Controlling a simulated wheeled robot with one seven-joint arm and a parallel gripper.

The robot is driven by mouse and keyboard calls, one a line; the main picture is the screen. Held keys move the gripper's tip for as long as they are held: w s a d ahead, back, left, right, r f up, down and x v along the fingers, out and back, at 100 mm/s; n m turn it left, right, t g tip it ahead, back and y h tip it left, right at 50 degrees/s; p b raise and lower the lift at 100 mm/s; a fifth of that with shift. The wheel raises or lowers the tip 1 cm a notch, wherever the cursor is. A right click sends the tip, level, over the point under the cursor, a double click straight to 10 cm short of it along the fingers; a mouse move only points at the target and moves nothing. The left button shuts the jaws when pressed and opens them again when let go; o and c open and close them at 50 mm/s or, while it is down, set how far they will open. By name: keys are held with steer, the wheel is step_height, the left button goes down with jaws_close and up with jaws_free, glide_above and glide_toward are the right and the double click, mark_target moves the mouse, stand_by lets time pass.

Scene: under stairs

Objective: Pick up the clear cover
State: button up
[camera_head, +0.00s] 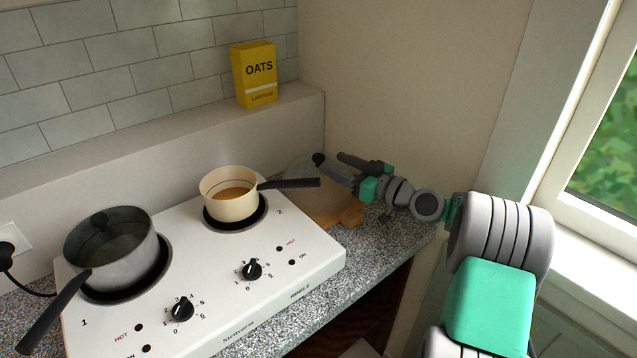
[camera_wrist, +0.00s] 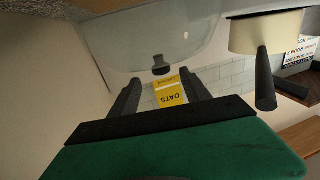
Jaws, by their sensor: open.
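The clear cover (camera_head: 300,167) is a see-through dome with a black knob (camera_head: 319,158). It is at the back right of the counter, over a wooden stand or board (camera_head: 350,215). In the wrist view the clear cover (camera_wrist: 120,42) fills the upper middle, with its knob (camera_wrist: 161,66) centred at the fingertips. My gripper (camera_head: 338,167) is open and empty, reaching in from the right. In the wrist view my gripper (camera_wrist: 160,80) has its two dark fingers on either side of the knob's line. I cannot tell whether they touch it.
A cream saucepan (camera_head: 229,187) stands on the white hob (camera_head: 205,270), its black handle (camera_head: 290,183) pointing towards the cover. A grey pot (camera_head: 125,265) with a clear lid sits at left. A yellow oats box (camera_head: 254,75) stands on the ledge. A wall and window are at right.

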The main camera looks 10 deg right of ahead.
mark_target(323, 159)
steer(key=p+x, duration=0.1)
steer(key=x, duration=0.5)
steer(key=shift+a+p, duration=0.15)
steer(key=shift+p, duration=0.25)
jaws_close()
stand_by(0.4)
